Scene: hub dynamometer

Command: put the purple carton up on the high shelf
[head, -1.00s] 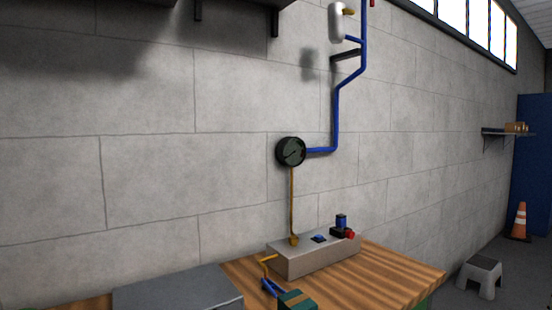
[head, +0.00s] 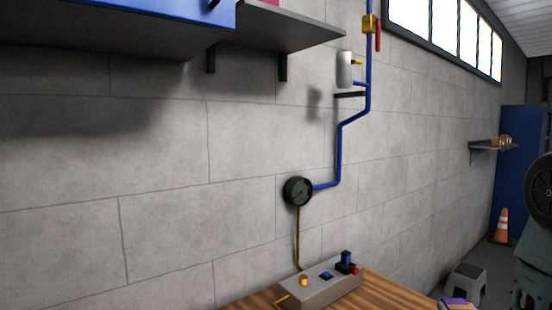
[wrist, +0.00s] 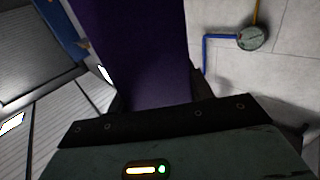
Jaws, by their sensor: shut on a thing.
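The purple carton (wrist: 140,50) fills the upper middle of the wrist view. My gripper (wrist: 157,95) is shut on it, with a dark finger on each side; its far end is cut off. In the head view a small piece of the purple carton (head: 455,303) shows at the bottom edge, right of the bench. The high shelf (head: 310,35) is a grey board on dark brackets at the upper left of the head view. The carton is well below it and to its right.
A big blue box (head: 150,30) and a pink item (head: 266,2) stand on the shelf. A blue pipe (head: 338,150), pressure gauge (head: 298,191) and white cylinder (head: 344,69) are on the wall right of it. A wooden bench (head: 385,295) stands below.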

